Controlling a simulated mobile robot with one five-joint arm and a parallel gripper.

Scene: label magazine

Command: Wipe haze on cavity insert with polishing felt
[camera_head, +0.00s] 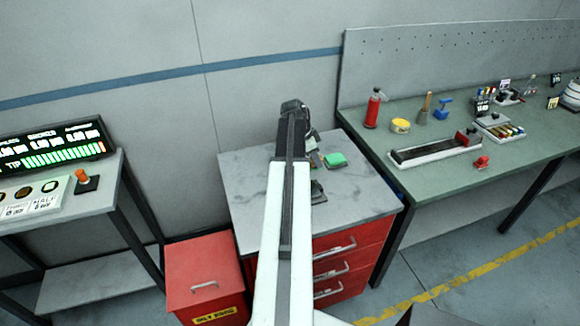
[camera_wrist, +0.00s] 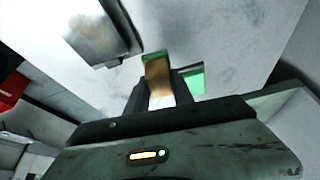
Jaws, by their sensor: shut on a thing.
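My gripper (camera_wrist: 160,90) shows in the wrist view, its dark fingers shut on a tan block, which looks like the polishing felt (camera_wrist: 158,72). A green edge shows at the felt's far end. A grey metal block with a pale, cloudy face, likely the cavity insert (camera_wrist: 98,38), is at upper left in the wrist view, apart from the felt. In the head view my arm hides most of the gripper and the felt, above the marble-topped cabinet. I cannot tell whether the felt touches the top.
The green bench (camera_head: 440,150) at right holds a red bottle (camera_head: 373,108), a yellow tin (camera_head: 400,126) and a long tray. A red bin (camera_head: 205,275) stands at left.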

